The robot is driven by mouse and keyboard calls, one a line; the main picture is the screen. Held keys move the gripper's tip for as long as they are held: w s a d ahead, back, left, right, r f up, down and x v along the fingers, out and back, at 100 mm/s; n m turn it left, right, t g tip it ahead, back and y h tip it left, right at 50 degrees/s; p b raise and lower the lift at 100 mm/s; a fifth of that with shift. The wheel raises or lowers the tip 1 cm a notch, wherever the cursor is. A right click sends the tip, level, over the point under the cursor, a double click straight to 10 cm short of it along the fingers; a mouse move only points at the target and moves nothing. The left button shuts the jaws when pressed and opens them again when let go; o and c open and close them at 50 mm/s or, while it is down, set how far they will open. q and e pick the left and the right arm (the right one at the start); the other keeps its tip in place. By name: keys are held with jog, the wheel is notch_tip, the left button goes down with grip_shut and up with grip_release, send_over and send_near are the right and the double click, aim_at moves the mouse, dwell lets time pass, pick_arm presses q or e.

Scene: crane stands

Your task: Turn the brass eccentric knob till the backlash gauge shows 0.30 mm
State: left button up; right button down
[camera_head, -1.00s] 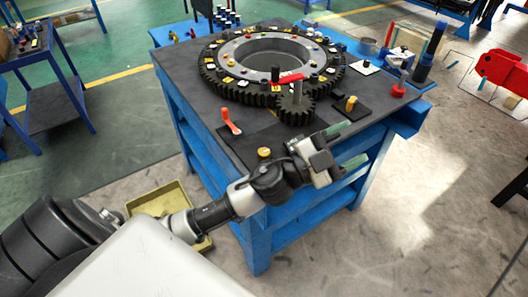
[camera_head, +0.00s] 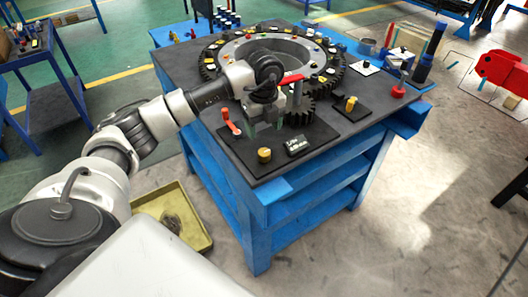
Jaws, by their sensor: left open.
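Another yellow knob (camera_head: 350,104) sits on a separate black plate to the right; I cannot tell for sure which is the eccentric one. My left gripper (camera_head: 266,128) is open and points down above the dark plate, behind the near knob and apart from it. It partly hides the pinion (camera_head: 300,113) and the large toothed ring (camera_head: 333,81). My right gripper is not in view.
An orange lever (camera_head: 229,121) stands close to the left of my gripper. A red handle (camera_head: 288,80) is over the pinion, close to my wrist. A red-based post (camera_head: 399,91) and dark cylinders (camera_head: 422,70) stand at the right. A yellow tray (camera_head: 196,233) lies on the floor.

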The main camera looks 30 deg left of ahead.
aim_at(264, 152)
pick_arm(q)
notch_tip(264, 152, down, 10)
jog(key=shift+d+f+p, duration=0.1)
jog(key=shift+p, duration=0.75)
jog(key=c, duration=0.9)
